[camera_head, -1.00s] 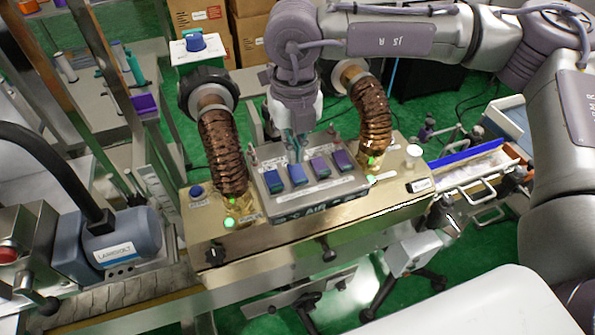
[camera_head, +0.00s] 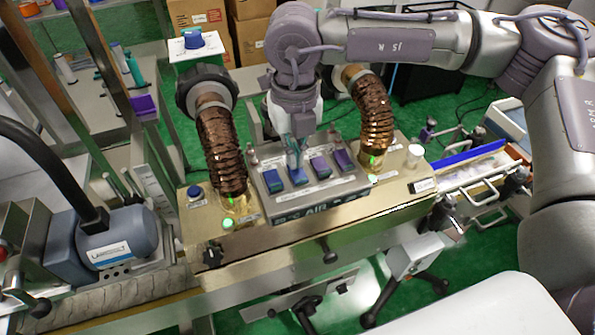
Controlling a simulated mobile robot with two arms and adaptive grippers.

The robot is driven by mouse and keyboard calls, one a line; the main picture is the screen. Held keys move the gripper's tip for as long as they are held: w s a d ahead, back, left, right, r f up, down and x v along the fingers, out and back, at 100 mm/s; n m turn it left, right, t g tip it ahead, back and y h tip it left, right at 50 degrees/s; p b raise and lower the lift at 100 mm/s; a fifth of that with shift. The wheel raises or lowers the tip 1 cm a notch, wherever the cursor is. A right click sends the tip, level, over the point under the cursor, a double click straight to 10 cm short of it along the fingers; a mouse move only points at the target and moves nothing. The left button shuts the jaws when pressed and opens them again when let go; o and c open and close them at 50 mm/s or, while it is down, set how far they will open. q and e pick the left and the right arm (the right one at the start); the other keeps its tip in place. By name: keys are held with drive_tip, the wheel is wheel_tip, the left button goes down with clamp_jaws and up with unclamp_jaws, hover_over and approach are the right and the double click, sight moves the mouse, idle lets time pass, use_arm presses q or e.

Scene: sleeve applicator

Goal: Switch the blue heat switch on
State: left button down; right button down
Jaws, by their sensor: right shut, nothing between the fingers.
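A sloped grey switch panel (camera_head: 320,193) sits on top of the brass-coloured machine housing and carries a row of rocker switches. The two on the left are blue: a left blue switch (camera_head: 271,182) and a second blue switch (camera_head: 298,177). Two purple switches (camera_head: 321,168) are to their right. The labels under them are too small to read. My right gripper (camera_head: 296,164) points down from above, shut and empty, with its tips at the upper end of the second blue switch. I cannot tell whether they touch it. My left gripper is out of view.
Ribbed copper hoses (camera_head: 221,150) rise on both sides of the panel, close to my right wrist. A round blue button (camera_head: 195,192) and a lit green lamp (camera_head: 228,223) are to the left. A black knob (camera_head: 328,256) projects from the housing's front.

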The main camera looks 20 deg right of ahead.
drive_tip(key=shift+f+b, duration=0.35)
drive_tip(key=shift+r, duration=0.15)
drive_tip(key=shift+r+p, duration=1.4)
drive_tip(key=shift+r, duration=2.05)
drive_tip(key=shift+f, duration=0.1)
